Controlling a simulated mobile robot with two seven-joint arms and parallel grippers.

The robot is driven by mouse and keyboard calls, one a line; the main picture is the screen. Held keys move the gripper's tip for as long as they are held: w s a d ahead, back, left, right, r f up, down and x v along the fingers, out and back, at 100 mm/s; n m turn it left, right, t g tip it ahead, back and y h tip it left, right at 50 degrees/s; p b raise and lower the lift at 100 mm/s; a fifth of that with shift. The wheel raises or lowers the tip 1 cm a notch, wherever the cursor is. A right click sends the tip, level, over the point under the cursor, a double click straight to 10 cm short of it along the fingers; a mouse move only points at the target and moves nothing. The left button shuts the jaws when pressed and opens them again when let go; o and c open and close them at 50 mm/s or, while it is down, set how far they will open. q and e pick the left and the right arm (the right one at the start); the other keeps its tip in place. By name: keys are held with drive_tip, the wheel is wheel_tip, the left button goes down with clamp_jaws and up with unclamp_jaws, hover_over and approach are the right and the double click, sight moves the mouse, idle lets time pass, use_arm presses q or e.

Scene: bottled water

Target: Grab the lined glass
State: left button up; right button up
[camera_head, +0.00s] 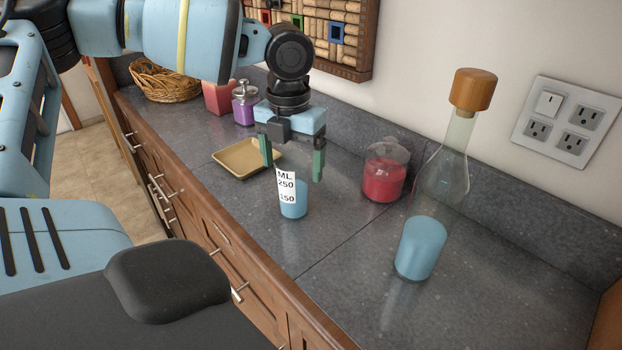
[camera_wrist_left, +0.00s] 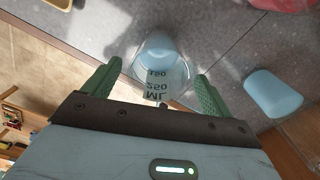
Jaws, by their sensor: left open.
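The lined glass (camera_head: 291,198) is a small clear glass with blue liquid low in it and a white label reading ML, 250 and 150. It stands upright on the grey counter. My left gripper (camera_head: 292,163) points down over it, open, one finger on each side of its upper part. In the left wrist view the glass (camera_wrist_left: 158,50) shows between and just beyond the tips of the green fingers (camera_wrist_left: 158,80), apart from both. My right gripper is out of view.
A corked bottle with blue liquid (camera_head: 422,248) stands to the right. A red-filled glass jar (camera_head: 384,178) is behind the glass. A yellow tray (camera_head: 233,166), purple jar (camera_head: 245,112) and basket (camera_head: 150,82) lie to the left.

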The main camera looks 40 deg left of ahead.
use_arm(q)
drive_tip(key=shift+f, duration=0.4)
drive_tip(key=c, duration=1.6)
